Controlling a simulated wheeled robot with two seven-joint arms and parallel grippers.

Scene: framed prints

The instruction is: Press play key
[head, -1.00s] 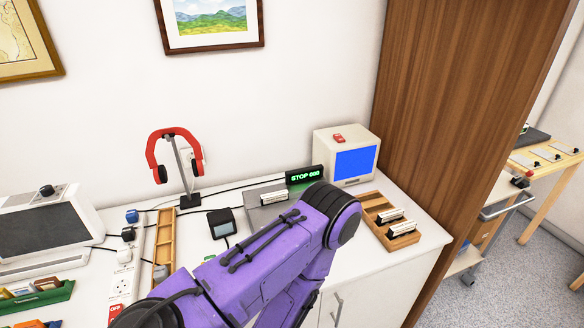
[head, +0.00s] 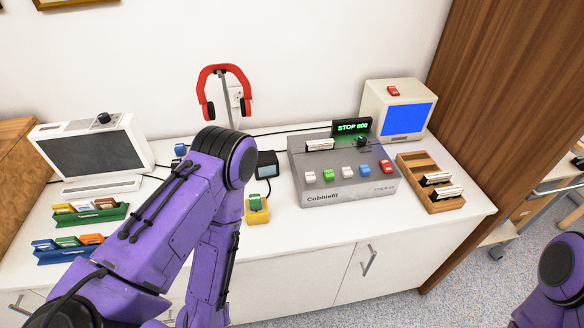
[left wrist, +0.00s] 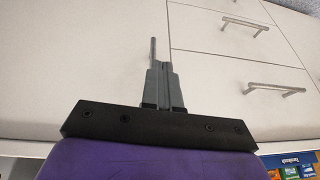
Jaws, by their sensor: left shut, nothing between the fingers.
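A grey deck marked "Cobblefil" (head: 345,192) stands on the white counter in the head view. Along its front is a row of several keys, including a white key (head: 310,177), a green key (head: 328,175), a blue key (head: 347,172) and a red key (head: 386,166). Key symbols are too small to read. Its display (head: 352,127) reads "STOP 000" in green. My left gripper (left wrist: 162,62) is shut and empty in the left wrist view, in front of white drawers, away from the keys. In the head view its fingers are out of sight. My right gripper is out of view.
A yellow-based block with a green top (head: 257,209) and a small dark screen (head: 267,164) stand left of the deck. A wooden tray (head: 412,163) and a blue-screened monitor (head: 378,121) are to its right.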

